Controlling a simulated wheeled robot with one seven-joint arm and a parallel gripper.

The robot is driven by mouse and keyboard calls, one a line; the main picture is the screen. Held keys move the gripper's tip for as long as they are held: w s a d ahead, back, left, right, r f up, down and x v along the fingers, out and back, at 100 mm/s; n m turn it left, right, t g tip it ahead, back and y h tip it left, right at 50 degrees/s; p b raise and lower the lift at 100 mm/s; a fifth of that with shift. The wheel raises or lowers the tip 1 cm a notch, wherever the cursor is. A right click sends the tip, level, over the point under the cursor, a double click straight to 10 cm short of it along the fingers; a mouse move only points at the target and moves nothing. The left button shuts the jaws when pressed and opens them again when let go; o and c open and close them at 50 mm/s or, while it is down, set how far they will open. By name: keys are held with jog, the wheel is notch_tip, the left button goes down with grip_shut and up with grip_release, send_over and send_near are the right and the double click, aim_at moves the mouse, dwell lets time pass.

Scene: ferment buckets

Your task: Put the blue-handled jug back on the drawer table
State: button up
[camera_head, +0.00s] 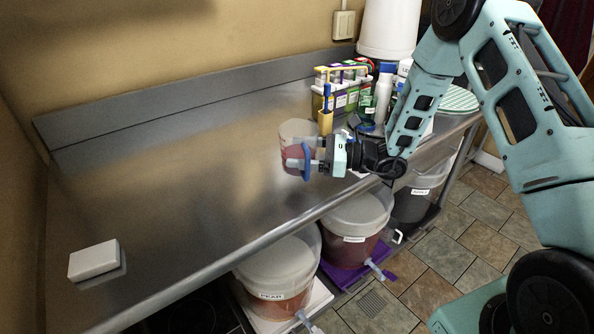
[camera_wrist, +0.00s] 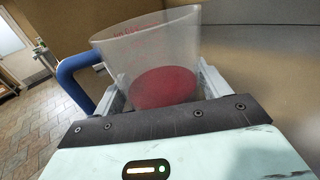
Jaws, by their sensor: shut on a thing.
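The clear jug (camera_head: 298,145) with a blue handle (camera_head: 304,165) and red contents is in my gripper (camera_head: 312,165). In the head view it is over the steel counter, near its front edge; I cannot tell whether it touches the top. In the wrist view the jug (camera_wrist: 150,62) stands between the two fingers (camera_wrist: 160,92), with its blue handle (camera_wrist: 75,80) to the left and dark red contents low inside. My gripper is shut on the jug. I cannot make out a drawer table for certain in either view.
A white block (camera_head: 94,260) lies at the counter's left end. A caddy of bottles (camera_head: 342,85) and a white container (camera_head: 388,28) stand at the back right. Lidded buckets (camera_head: 277,265) sit below the front edge. The steel counter (camera_head: 180,180) is bare in the middle.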

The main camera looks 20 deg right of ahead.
jog(key=shift+f+p, duration=0.3)
jog(key=shift+f, duration=2.25)
jog(key=shift+f, duration=0.2)
jog(key=o, duration=1.3)
jog(key=shift+r, duration=0.15)
jog(key=b+v, duration=0.3)
jog(key=v, duration=0.9)
